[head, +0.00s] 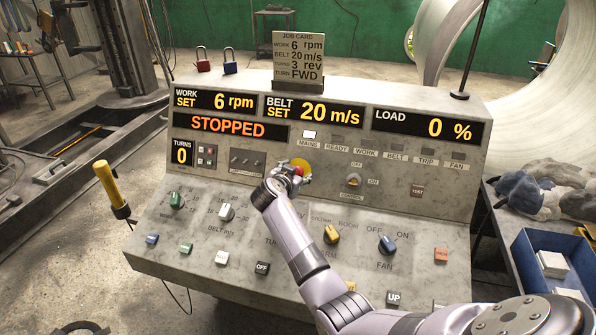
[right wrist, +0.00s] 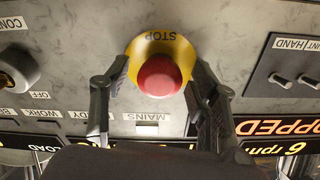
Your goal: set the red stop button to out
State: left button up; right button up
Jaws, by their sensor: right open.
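The red stop button (right wrist: 159,76) is a round red mushroom head on a yellow disc (right wrist: 141,48) marked STOP, seen upside down in the right wrist view. In the head view the button (head: 299,170) is partly hidden by my right gripper (head: 292,178), with the yellow disc (head: 302,163) showing behind. My right gripper (right wrist: 157,85) is open, with one finger on each side of the button. I cannot tell whether the fingers touch it, nor whether the button is in or out. The display (head: 230,126) reads STOPPED. My left gripper is not in view.
The grey console (head: 330,205) carries several knobs, including the control knob (head: 353,180), and small coloured push buttons. A job card (head: 299,56) stands on top. A yellow-handled lever (head: 108,187) is at the left. A blue crate (head: 545,270) stands at the right.

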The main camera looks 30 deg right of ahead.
jog(key=shift+a, duration=0.1)
grip_shut()
dwell(0.6)
